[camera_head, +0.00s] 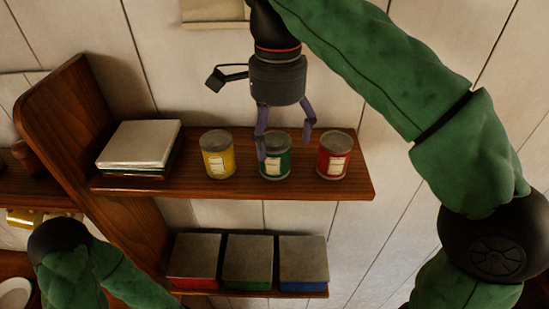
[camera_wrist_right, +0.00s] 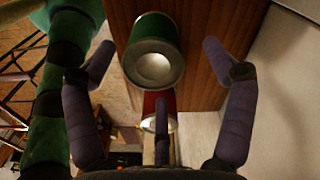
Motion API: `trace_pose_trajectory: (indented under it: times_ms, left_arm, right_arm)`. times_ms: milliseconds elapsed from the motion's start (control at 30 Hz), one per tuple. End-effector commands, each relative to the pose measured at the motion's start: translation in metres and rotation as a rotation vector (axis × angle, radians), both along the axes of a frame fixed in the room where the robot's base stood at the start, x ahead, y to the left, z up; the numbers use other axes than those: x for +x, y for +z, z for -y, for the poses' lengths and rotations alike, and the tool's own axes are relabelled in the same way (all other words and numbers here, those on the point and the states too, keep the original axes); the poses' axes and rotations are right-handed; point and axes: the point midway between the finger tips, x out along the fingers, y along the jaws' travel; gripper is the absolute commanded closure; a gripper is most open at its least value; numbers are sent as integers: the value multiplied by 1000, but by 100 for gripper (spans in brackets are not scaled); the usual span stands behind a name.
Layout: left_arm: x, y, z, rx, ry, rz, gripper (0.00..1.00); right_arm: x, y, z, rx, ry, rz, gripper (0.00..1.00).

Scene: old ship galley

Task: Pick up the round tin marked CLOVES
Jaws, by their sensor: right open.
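Three round tins stand in a row on the upper wooden shelf: a yellow tin (camera_head: 217,154), a green tin (camera_head: 275,160) and a red tin (camera_head: 334,156). Each has a pale label, too small to read, so I cannot tell which is marked CLOVES. My right gripper (camera_head: 285,146) is open, pointing down over the green tin, with one finger in front of its left side. In the right wrist view the green tin (camera_wrist_right: 153,52) shows between the spread fingers (camera_wrist_right: 156,60), and the red tin (camera_wrist_right: 152,108) is partly hidden behind a finger. My left gripper is out of view.
The upper shelf (camera_head: 230,187) holds a stack of flat square items (camera_head: 140,147) at its left, beside a wooden upright (camera_head: 62,110). A lower shelf carries red (camera_head: 195,262), green (camera_head: 248,262) and blue (camera_head: 303,262) square boxes. The upper shelf is bare right of the red tin.

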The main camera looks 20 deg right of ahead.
Motion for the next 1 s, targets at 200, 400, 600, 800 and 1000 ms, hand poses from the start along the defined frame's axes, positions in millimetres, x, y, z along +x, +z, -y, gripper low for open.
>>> trace_pose_trajectory:
  times_ms: [200, 400, 600, 800, 1000]
  left_arm:
    - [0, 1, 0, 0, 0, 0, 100]
    - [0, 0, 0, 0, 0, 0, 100]
    - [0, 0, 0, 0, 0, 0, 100]
    - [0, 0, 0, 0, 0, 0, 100]
    - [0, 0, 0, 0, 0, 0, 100]
  right_arm:
    - [-4, -24, -5, -1, 2, -3, 16]
    - [-4, -46, -6, 0, 0, -2, 16]
    - [-4, -49, -6, 1, 0, 1, 16]
    - [-4, -49, -6, 0, 0, 0, 44]
    - [-4, -49, -6, 0, 1, -1, 80]
